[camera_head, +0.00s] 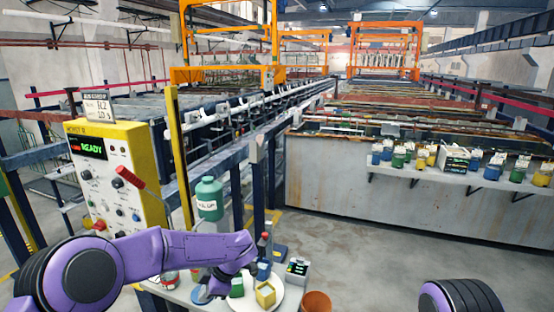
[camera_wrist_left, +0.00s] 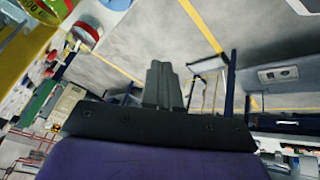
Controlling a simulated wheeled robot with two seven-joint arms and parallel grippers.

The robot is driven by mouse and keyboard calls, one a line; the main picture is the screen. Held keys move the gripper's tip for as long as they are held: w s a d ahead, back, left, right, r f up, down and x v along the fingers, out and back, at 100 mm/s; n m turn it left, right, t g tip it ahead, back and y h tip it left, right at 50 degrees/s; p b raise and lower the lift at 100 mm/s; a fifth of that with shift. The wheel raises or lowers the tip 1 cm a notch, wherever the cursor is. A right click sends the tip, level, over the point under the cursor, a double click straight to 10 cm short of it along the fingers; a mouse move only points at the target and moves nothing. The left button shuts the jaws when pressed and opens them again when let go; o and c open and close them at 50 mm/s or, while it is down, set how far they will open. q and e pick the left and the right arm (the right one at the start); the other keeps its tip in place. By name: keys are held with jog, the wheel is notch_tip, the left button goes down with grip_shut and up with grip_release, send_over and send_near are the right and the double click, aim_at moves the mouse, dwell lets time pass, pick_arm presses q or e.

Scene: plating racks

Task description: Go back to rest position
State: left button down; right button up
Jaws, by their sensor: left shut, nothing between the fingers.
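My left arm reaches in from the left in the head view, bent over the near edge of a small table (camera_head: 196,296). My left gripper (camera_wrist_left: 162,84) shows in the left wrist view with its two dark fingers together and nothing between them. In the head view its fingers cannot be made out clearly. Only a purple and black part of my right arm shows at the lower right, and my right gripper is out of view.
A yellow control box (camera_head: 120,165) with a READY display stands at the left, with a red lever. A green bottle (camera_head: 209,198), a yellow block (camera_head: 265,294) and a brown pot (camera_head: 316,302) are close to my left arm. A shelf with jars (camera_head: 425,158) is at right. Floor between is clear.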

pick_arm(q)
jog(key=s+a+f+m+t+y+b, duration=0.1)
jog(key=s+a+f+m+t+b, duration=0.25)
jog(key=f, duration=0.55)
jog(key=s+a+f+m+t+y+b, duration=0.1)
jog(key=s+a+f+m+t+b, duration=0.25)
jog(key=f, duration=0.55)
jog(key=s+a+f+m+g+h+b, duration=0.1)
jog(key=s+f, duration=0.4)
jog(key=s, duration=0.5)
jog(key=s+a+f+m+g+h+b, duration=0.2)
jog(key=s+f+m+b, duration=0.2)
jog(key=s, duration=0.7)
jog(key=s+a+f+m+g+h+b, duration=0.1)
jog(key=s+f+m+b, duration=0.1)
jog(key=s+f, duration=0.6)
jog(key=shift+s+a+f+m+g+h, duration=0.3)
jog(key=shift+s+h, duration=0.1)
jog(key=shift+s, duration=0.85)
